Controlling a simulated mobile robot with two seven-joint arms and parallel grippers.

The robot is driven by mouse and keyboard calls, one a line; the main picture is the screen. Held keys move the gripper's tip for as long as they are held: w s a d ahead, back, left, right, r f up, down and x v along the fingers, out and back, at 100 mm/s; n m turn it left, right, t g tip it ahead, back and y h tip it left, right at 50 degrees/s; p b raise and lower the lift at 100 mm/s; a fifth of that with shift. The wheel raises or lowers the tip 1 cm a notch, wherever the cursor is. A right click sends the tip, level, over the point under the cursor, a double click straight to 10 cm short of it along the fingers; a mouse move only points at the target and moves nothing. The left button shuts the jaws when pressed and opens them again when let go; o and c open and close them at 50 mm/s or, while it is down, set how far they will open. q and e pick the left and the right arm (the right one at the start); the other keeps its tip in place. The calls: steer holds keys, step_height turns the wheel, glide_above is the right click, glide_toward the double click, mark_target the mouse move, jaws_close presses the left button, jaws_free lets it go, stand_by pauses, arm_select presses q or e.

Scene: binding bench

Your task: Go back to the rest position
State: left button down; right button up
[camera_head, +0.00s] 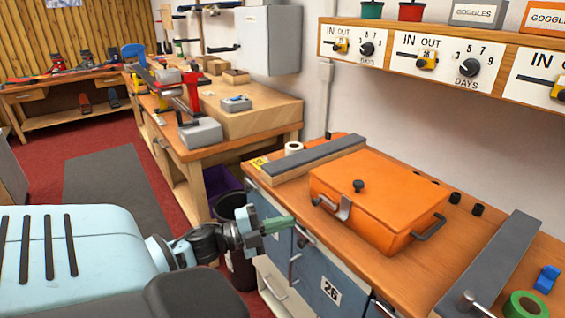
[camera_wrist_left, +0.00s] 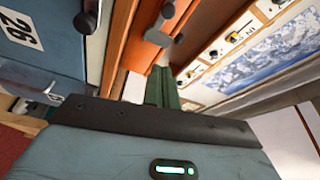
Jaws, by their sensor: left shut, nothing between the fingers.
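My left gripper (camera_head: 284,223) reaches in from the left in the head view. Its green fingers are shut with nothing between them. It is in front of the bench's blue drawer fronts, left of the orange box and apart from it. In the left wrist view the closed green fingers (camera_wrist_left: 161,86) point away from the camera, with the orange box (camera_wrist_left: 152,40) beyond them. The orange box (camera_head: 375,199) sits on the wooden bench (camera_head: 470,225), its lid closed, with a black knob on top and a metal latch in front. My right gripper is not in view.
Green tape (camera_head: 525,305) and a blue clip (camera_head: 547,279) are at the right edge. A dark bin (camera_head: 240,268) stands beside the bench. Red floor (camera_head: 105,143) is open at left.

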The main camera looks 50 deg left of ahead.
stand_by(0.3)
